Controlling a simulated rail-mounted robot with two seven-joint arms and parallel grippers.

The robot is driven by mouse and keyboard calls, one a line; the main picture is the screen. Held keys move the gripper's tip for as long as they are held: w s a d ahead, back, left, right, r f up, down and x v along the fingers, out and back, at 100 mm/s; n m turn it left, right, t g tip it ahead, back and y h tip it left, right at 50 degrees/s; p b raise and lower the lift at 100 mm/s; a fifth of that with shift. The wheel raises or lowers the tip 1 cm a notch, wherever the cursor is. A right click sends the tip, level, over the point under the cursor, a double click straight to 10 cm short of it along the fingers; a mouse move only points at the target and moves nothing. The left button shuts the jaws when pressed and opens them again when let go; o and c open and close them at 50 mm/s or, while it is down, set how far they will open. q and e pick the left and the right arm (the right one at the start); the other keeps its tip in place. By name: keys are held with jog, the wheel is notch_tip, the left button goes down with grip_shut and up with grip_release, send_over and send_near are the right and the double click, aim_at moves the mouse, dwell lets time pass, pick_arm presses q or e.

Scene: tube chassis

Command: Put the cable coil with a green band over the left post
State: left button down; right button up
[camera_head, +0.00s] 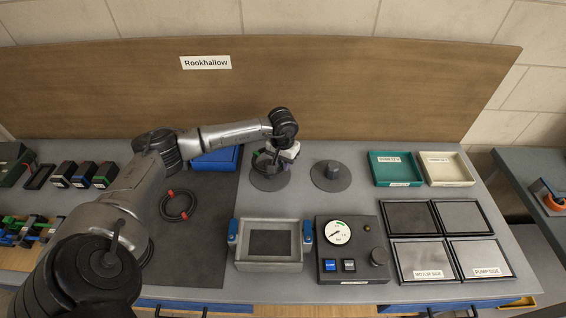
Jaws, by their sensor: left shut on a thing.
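My left gripper (272,157) is at the left post, pointing down, and is shut on a dark cable coil (260,162). The coil is small and partly hidden by the gripper, and its band is hard to make out. The left post stands on a round dark base (270,183), and its upper part is mostly hidden by the gripper and coil. I cannot tell whether the coil is around the post or just above it. The right post (331,171) is bare on its own round base. My right gripper is not in view.
A coil with red bands (179,206) lies on the dark mat (205,245); another dark coil is partly hidden behind my left arm. A blue box (215,160) is behind the mat. Green (396,182) and cream (450,183) trays, a gauge box (351,262) and a grey case (268,267) stand right and in front.

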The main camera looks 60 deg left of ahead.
aim_at(283, 180)
pick_arm(q)
jog(key=shift+a+f+b, duration=0.1)
jog(key=shift+f+b, duration=0.6)
jog(key=shift+f, duration=0.5)
jog(key=shift+f+b, duration=0.8)
jog(key=shift+f, duration=0.9)
jog(key=shift+b, duration=0.3)
jog(key=shift+f+b, duration=0.55)
jog(key=shift+b, duration=0.15)
jog(key=c, duration=1.2)
grip_release()
jog(key=shift+c, duration=0.2)
